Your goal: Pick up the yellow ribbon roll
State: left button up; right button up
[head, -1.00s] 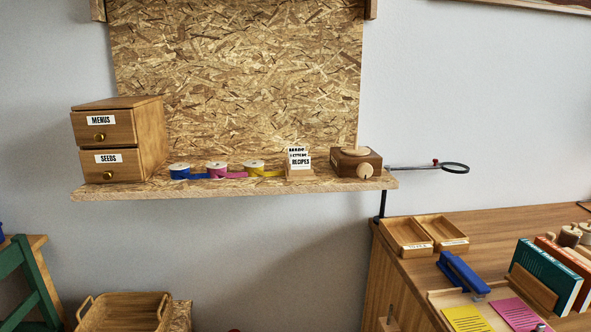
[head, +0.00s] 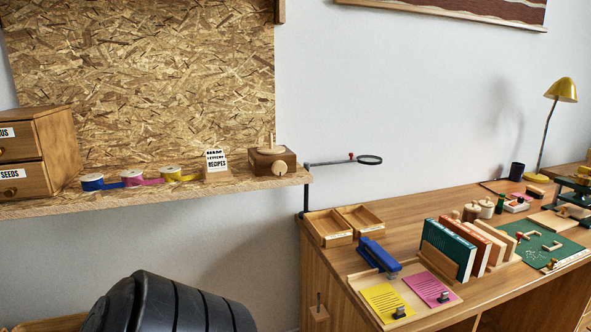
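The yellow ribbon roll (head: 170,173) stands on the wall shelf in the head view, with a short yellow tail lying to its right. It is the rightmost of three rolls, beside the pink ribbon roll (head: 133,178) and the blue ribbon roll (head: 93,182). Its top is pale and round. Neither gripper's fingers are in view.
The shelf (head: 240,183) also holds a drawer box (head: 38,152) at left, a recipe card stand (head: 216,166) and a wooden box (head: 272,161). A magnifier (head: 370,160) juts out at right. The desk (head: 400,240) carries trays, a blue stapler (head: 378,256) and books (head: 448,247).

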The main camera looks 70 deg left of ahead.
aim_at(172, 175)
jog(key=z, duration=0.3)
jog(key=k, duration=1.95)
jog(key=u, duration=2.55)
jog(key=i, duration=0.3)
jog(key=z, duration=0.05)
